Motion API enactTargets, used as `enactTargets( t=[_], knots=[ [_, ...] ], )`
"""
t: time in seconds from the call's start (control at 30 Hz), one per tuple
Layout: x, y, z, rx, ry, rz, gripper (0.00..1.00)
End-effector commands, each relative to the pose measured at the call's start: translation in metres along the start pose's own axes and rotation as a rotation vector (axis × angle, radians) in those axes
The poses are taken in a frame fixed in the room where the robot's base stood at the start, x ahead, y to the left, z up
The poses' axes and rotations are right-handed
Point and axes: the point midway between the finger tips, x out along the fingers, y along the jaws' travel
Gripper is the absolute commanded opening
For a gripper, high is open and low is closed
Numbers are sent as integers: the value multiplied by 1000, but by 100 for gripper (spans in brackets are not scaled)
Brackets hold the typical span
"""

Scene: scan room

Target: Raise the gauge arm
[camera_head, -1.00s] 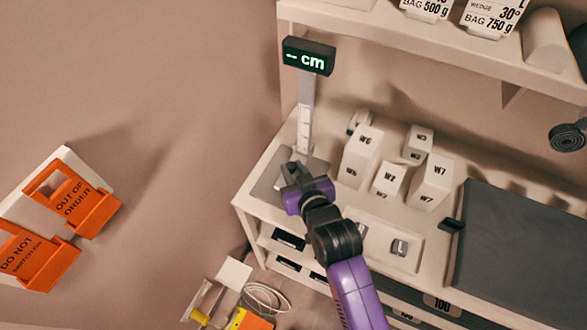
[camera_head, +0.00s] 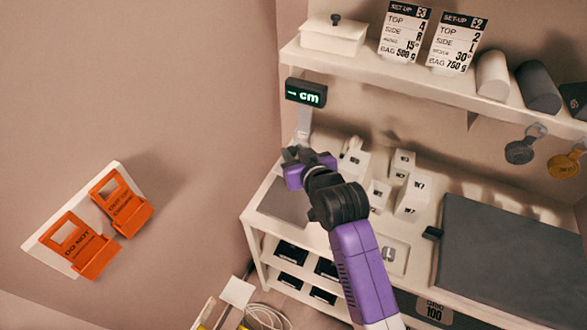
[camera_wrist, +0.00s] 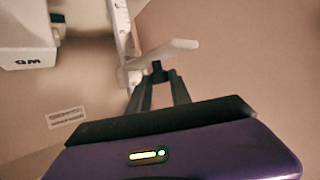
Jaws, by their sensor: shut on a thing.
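The height gauge stands at the back left of the bench, with a pale post (camera_head: 304,121) and a dark display (camera_head: 306,93) reading "-- cm" on top. Its grey base plate (camera_head: 285,204) lies on the bench below. My gripper (camera_head: 295,154) is in front of the post, part way up, and hides the gauge arm in the head view. In the wrist view the white gauge arm (camera_wrist: 172,51) reaches out from the post (camera_wrist: 124,35). My fingers (camera_wrist: 157,76) are shut on a small dark part at the arm's underside.
White wedge blocks (camera_head: 412,195) stand on the bench right of my gripper. A dark mat (camera_head: 515,255) covers the bench's right side. A shelf (camera_head: 420,80) with cards and rolls hangs above. Orange holders (camera_head: 88,245) are on the left wall.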

Motion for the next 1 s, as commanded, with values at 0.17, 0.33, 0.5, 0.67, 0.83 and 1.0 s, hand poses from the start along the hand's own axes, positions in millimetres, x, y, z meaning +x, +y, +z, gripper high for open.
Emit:
enactTargets(
  t=[0.17, 0.33, 0.5, 0.67, 0.83, 1.0],
  knots=[
    [-12, 1, -30, 0, 3, 1, 0],
    [-15, 1, -37, 0, 4, 1, 0],
    [-16, 0, -39, 0, 6, 1, 0],
    [-16, 0, -40, 0, 9, 1, 0],
    [-16, 0, -40, -1, 8, 1, 46],
    [-15, 0, -38, 0, 5, 1, 46]
  ],
)
